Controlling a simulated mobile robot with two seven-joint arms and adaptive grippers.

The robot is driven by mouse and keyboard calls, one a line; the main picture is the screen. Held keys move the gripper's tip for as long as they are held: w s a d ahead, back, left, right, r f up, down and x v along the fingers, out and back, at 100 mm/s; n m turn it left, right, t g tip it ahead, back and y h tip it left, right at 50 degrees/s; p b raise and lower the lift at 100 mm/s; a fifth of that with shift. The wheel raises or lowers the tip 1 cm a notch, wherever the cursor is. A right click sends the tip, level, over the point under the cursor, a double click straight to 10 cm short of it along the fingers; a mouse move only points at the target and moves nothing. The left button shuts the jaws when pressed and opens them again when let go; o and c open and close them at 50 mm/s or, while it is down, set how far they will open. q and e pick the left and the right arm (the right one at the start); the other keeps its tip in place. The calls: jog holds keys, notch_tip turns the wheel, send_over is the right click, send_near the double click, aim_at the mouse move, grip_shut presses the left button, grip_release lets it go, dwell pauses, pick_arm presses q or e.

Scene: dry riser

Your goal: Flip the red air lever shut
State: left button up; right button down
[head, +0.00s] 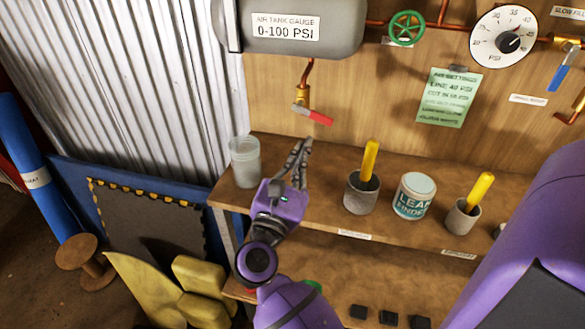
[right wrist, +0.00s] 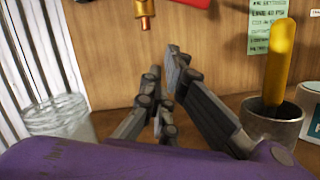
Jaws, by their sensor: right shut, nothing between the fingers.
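The red air lever (head: 318,117) sticks out to the right and slightly down from a brass valve (head: 302,97) under the grey tank. In the right wrist view part of the red lever (right wrist: 188,3) shows at the top edge, beside the valve's brass outlet (right wrist: 145,10). My right gripper (head: 300,146) is below the lever, in front of the wood wall and above the shelf. Its fingers (right wrist: 165,76) are shut with nothing between them, and they appear apart from the lever. My left gripper is not in view.
A glass jar (head: 245,163) stands left of my right gripper. A grey cup with a yellow stick (head: 361,194), a leak finder tub (head: 414,196) and another cup (head: 462,216) stand to the right on the wooden shelf (head: 325,205). A green note (head: 450,97) hangs on the wall.

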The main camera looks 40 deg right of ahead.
aim_at(315, 113)
pick_arm(q)
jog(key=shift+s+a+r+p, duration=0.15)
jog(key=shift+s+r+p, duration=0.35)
jog(key=shift+p, duration=0.15)
pick_arm(e)
jog(key=shift+s+d+r, duration=0.15)
jog(key=shift+s+r, duration=0.1)
jog(key=shift+r, duration=0.65)
jog(key=shift+s+d+r, duration=0.1)
jog(key=shift+s+r, duration=0.15)
jog(key=shift+r, duration=0.6)
